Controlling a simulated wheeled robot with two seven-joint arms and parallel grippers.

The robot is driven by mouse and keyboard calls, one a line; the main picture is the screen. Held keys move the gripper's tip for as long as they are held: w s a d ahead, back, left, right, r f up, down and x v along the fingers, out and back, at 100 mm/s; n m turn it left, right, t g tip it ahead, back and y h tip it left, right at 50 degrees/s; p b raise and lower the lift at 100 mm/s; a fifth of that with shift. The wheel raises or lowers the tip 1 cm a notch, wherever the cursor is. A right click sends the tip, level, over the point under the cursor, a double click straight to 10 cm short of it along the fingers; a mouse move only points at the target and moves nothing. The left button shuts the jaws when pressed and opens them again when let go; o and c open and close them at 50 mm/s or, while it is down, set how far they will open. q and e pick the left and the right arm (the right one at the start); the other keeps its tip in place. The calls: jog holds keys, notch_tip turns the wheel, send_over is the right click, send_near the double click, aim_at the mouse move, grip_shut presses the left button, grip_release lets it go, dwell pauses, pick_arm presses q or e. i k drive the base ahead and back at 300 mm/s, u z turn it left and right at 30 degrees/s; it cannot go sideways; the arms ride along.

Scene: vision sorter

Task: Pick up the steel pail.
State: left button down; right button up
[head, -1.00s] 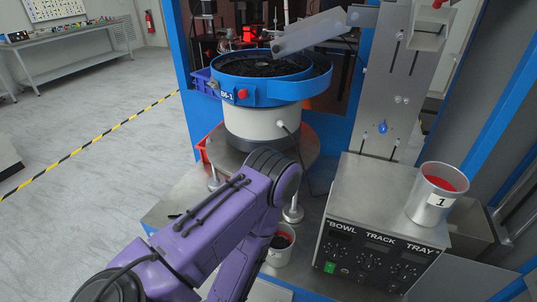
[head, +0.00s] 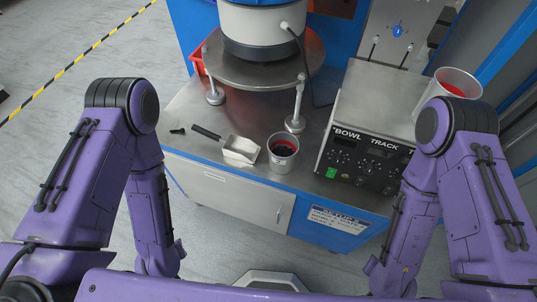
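A small steel pail (head: 282,160) stands upright on the steel bench top, left of the control box. Its inside is red, with dark contents. A second steel pail (head: 459,77) with a red inside stands on the control box at the right. My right arm hides part of it. Both my arms are bent at the left and right of the head view, with forearms pointing down, apart from both pails. Neither gripper's fingers show.
A scoop (head: 240,149) with a black handle lies left of the bench pail. The control box (head: 362,150) stands to its right. A round steel stand (head: 264,70) on legs carries the bowl feeder (head: 262,24) behind. The bench front (head: 235,193) faces me.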

aim_at(283, 147)
jog(key=z, duration=0.45)
jog(key=k, duration=1.1)
jog(key=z, duration=1.2)
jog(key=i, duration=0.9)
jog(key=u, duration=2)
